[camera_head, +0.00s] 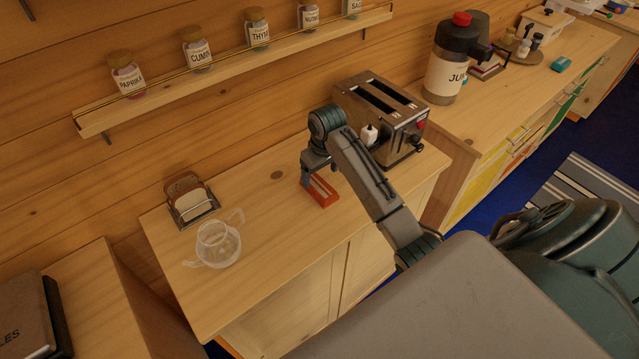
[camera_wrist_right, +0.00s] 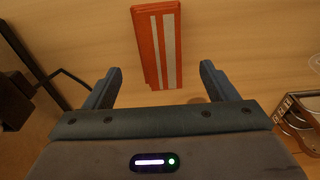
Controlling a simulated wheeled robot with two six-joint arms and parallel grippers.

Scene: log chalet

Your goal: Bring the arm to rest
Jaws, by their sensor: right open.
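My right arm reaches over the wooden counter (camera_head: 265,235). Its gripper (camera_head: 313,177) points down between the toaster and the toast rack. In the right wrist view the gripper (camera_wrist_right: 160,72) has its two fingers wide apart with nothing held between them. A flat orange item with pale stripes (camera_head: 322,192) lies on the counter just beneath the gripper. It also shows ahead of the fingertips in the right wrist view (camera_wrist_right: 146,45), apart from both fingers. My left gripper is not in view.
A metal toaster (camera_head: 400,140) stands close right of the gripper. A toast rack (camera_head: 193,203) and a clear glass pot (camera_head: 214,247) stand to the left. A spice shelf (camera_head: 215,75) with several jars runs along the wall.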

